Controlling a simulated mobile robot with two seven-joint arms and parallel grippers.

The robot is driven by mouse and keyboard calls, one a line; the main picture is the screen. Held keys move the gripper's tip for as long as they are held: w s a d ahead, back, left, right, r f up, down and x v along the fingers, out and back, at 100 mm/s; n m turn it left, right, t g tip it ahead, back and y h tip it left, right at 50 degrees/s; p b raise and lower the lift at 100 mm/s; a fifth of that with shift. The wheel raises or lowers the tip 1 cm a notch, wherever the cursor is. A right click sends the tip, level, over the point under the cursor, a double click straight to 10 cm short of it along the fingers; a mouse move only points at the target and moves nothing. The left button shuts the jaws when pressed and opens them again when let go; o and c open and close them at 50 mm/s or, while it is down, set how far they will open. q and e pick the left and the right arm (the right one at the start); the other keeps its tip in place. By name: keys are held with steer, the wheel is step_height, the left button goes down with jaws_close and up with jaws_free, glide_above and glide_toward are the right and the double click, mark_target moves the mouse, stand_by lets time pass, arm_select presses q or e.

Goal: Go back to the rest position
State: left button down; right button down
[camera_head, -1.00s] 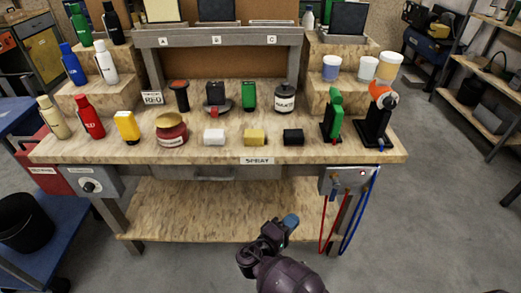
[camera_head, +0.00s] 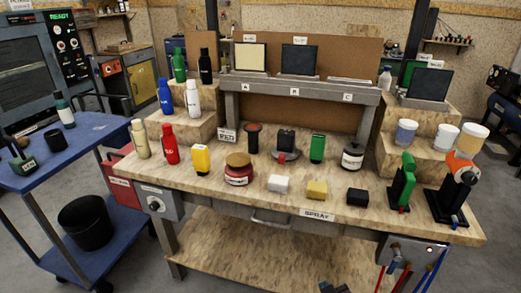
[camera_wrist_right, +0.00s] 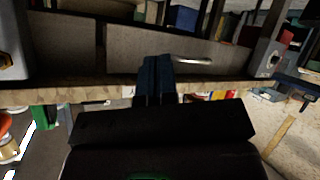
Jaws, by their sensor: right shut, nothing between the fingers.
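My right gripper (camera_head: 336,287) shows only as a dark tip at the bottom edge of the head view, in front of the workbench (camera_head: 225,205). In the right wrist view its two blue fingers (camera_wrist_right: 155,78) are together, with nothing between them. They are seen against the bench front, near a drawer handle (camera_wrist_right: 192,61), and appear apart from it. The rest of my right arm is out of the head view. My left gripper is in neither view.
Hoses hang at the bench's right front. A blue cart (camera_head: 75,150) with a black bucket (camera_head: 84,222) stands at left. Grey floor shows between them.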

steer(key=s+d+m, duration=0.1)
steer(key=s+d, duration=0.2)
steer(key=s, duration=0.3)
steer(key=s+d+m, duration=0.1)
steer(key=s+d, duration=0.3)
steer(key=s, duration=0.3)
steer(key=s+d+m+g+h+p, duration=0.1)
steer(key=s+d+m, duration=0.1)
steer(key=s, duration=0.5)
steer(key=shift+s+d+f, duration=0.15)
steer(key=shift+d+f, duration=0.3)
steer(key=shift+d, duration=0.3)
